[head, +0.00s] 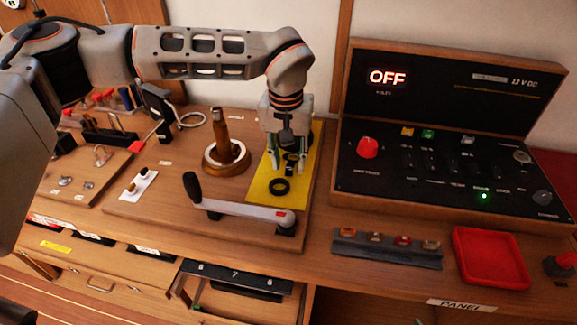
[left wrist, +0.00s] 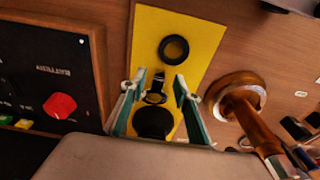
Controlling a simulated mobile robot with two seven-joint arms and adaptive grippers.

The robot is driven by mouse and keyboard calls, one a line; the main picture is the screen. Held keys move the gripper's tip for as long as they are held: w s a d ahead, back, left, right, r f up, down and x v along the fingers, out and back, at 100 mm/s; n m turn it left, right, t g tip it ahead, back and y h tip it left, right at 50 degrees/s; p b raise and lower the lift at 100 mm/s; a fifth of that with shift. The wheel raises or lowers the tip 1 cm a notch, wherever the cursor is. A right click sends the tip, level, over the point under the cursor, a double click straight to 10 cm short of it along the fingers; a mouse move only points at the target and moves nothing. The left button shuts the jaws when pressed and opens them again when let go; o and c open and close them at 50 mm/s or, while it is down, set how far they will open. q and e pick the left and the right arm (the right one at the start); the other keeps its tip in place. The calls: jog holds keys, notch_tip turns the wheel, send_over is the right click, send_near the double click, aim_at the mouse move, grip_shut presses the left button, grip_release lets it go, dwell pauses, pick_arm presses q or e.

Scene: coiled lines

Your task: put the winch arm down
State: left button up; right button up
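The winch arm, a silver lever (head: 243,209) with an upright black grip at its left end, lies along the front of the wooden board. Its right end is over a small dark block. It is not seen in the left wrist view. My left gripper (head: 289,163) points down over the yellow plate (head: 262,190), behind and apart from the winch arm. In the left wrist view, my left gripper (left wrist: 155,105) has its fingers apart. A dark shackle-like piece (left wrist: 155,90) shows between and beyond them; no contact is clear. My right gripper is not in view.
A black ring (head: 279,187) lies on the yellow plate. A bronze winch post (head: 220,135) stands left of it. The switch panel (head: 430,190), reading OFF, stands right. A red tray (head: 490,257) and a fuse strip (head: 387,248) lie in front. Open drawers are below.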

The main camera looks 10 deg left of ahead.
pick_arm(q)
notch_tip(320, 180, up, 10)
jog(key=s, duration=0.1)
jog(key=shift+f, duration=0.25)
jog(key=shift+s, duration=0.1)
